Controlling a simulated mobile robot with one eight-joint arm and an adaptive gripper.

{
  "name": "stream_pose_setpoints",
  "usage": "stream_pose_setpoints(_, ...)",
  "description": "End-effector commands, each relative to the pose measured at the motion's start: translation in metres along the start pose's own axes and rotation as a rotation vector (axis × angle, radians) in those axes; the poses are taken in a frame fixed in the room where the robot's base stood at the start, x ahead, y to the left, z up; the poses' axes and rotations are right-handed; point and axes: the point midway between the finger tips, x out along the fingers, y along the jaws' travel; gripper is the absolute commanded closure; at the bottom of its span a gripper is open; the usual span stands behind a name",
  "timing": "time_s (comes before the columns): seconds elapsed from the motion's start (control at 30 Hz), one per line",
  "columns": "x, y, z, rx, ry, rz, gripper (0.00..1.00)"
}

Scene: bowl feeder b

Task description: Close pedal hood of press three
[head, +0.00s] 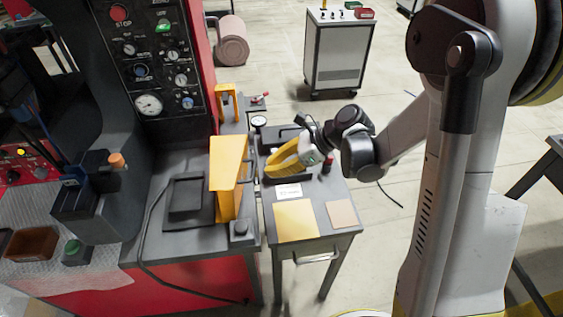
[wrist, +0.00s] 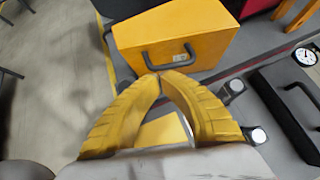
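A yellow box-like hood (head: 228,178) stands on the grey bench beside the red press in the head view. In the wrist view a yellow hood (wrist: 205,28) with a dark bar handle (wrist: 170,63) on its near face is just ahead of my gripper. I take these for the same hood; no press number is readable. My gripper (wrist: 158,76) has its two yellow fingertips together at the lower edge of the handle. I cannot tell whether they touch it, and I see nothing held. In the head view my gripper (head: 268,174) is just right of the hood.
A black lid with a handle (wrist: 278,105) and a round gauge (wrist: 306,56) lie to the right in the wrist view. The small table bears a yellow plate (head: 294,221) and a tan plate (head: 342,214). A white cabinet (head: 338,50) stands behind on open floor.

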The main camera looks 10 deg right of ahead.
Motion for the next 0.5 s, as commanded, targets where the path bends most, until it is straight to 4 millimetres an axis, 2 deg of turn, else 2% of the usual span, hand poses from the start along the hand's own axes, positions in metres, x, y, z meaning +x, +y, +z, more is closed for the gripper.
stream_pose_setpoints(0.03, 0.013, 0.001, -0.002, -0.002, 0.000, 0.003, 1.00)
stream_pose_setpoints(0.1, 0.028, 0.000, -0.002, -0.003, 0.000, 0.002, 1.00)
stream_pose_setpoints(0.2, 0.044, 0.001, 0.004, -0.002, 0.000, 0.002, 1.00)
stream_pose_setpoints(0.5, 0.063, 0.000, 0.027, -0.002, 0.001, 0.000, 1.00)
